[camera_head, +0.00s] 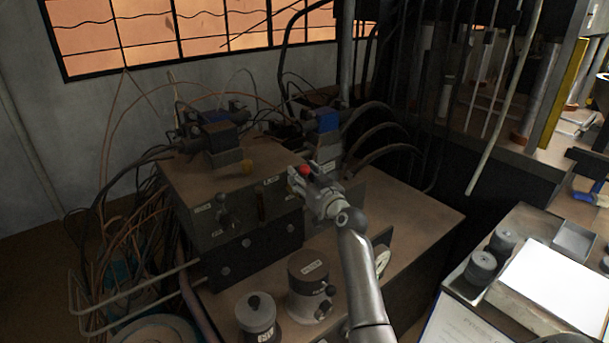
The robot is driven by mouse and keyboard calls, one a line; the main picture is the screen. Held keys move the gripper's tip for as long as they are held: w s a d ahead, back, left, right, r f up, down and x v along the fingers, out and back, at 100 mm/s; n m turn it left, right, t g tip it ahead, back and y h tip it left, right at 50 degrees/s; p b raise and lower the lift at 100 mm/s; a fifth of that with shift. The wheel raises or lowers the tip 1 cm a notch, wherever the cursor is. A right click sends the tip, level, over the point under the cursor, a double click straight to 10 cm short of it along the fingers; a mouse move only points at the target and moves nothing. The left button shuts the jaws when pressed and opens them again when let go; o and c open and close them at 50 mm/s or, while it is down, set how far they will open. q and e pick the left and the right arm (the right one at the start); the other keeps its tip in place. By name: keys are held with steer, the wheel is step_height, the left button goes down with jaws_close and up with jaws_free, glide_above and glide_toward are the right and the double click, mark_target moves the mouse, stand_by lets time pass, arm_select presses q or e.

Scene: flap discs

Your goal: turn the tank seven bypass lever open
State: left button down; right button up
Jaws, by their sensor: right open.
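My right gripper (304,183) is open at the right front of a brown valve box (215,178), beside a red knob (305,170). The gripper hides what lies under the knob, and I cannot tell whether they touch. A dark lever or knob (223,208) stands on the front face of the box, with a small label near it. The label print is too small to read, so I cannot tell which control is the tank seven bypass lever or how it is set. My left gripper is not in view.
A canister (256,315) and a dark cylinder with a knob (308,280) stand in front of the box. Loose cables (125,225) and a bent metal rail (140,290) crowd the left. Bare cabinet top (415,208) lies right of my arm. A tray (575,240) stands far right.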

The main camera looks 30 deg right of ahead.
steer(key=shift+c, duration=0.4)
jaws_close()
steer(key=shift+d, duration=0.1)
steer(key=shift+d+m+p, duration=0.5)
steer(key=shift+m, duration=0.4)
steer(key=d+f+m+g+y+b, duration=0.1)
steer(key=d+f+m, duration=0.5)
steer(key=m, duration=0.7)
steer(key=shift+w+f+m+g+y, duration=0.25)
steer(key=shift+f+m+g+y, duration=0.35)
steer(key=shift+y, duration=0.6)
steer(key=shift+f, duration=0.2)
